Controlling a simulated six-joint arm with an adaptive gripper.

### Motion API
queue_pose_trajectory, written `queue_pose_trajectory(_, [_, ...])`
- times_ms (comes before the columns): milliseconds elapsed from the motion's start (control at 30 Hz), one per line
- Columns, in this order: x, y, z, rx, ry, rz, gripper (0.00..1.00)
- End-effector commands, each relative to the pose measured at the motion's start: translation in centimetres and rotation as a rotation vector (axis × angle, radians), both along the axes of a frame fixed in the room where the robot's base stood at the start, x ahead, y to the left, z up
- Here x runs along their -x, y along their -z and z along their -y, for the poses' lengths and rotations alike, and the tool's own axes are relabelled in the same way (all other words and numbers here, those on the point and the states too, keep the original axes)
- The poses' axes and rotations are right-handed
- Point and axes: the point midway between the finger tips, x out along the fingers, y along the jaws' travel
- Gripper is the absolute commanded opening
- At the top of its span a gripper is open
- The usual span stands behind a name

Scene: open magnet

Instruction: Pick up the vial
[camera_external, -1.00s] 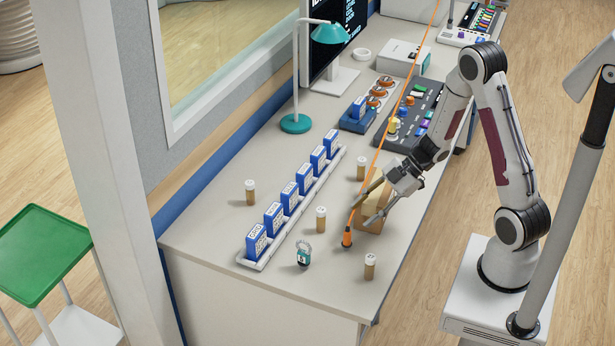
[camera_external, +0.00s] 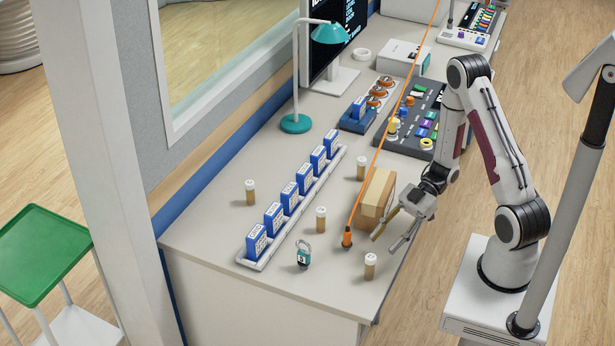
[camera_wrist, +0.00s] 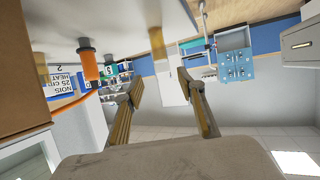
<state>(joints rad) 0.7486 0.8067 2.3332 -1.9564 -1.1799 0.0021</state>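Several small amber vials with white caps stand upright on the bench. The front vial (camera_external: 370,266) is nearest my gripper (camera_external: 383,243); others are the middle vial (camera_external: 320,219), the left vial (camera_external: 250,192) and the back vial (camera_external: 361,168). My gripper is open and empty, low near the bench's right edge, behind the front vial and apart from it. In the wrist view, which is upside down, the two fingers (camera_wrist: 160,84) are spread, and an amber vial (camera_wrist: 157,42) shows beyond them, between the fingertips.
A cardboard box (camera_external: 376,198) stands just beside my gripper. An orange cable ends in an orange plug (camera_external: 347,238) on the bench. A teal padlock (camera_external: 303,257) and a white rack (camera_external: 262,264) of blue blocks are farther left.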

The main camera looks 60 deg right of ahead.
Motion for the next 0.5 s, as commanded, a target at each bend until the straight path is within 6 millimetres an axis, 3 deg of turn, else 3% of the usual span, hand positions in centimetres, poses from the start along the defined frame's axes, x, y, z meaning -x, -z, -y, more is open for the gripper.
queue_pose_trajectory(500, [-0.8, 0.9, -2.2, 0.0, -0.001, 0.001, 0.39])
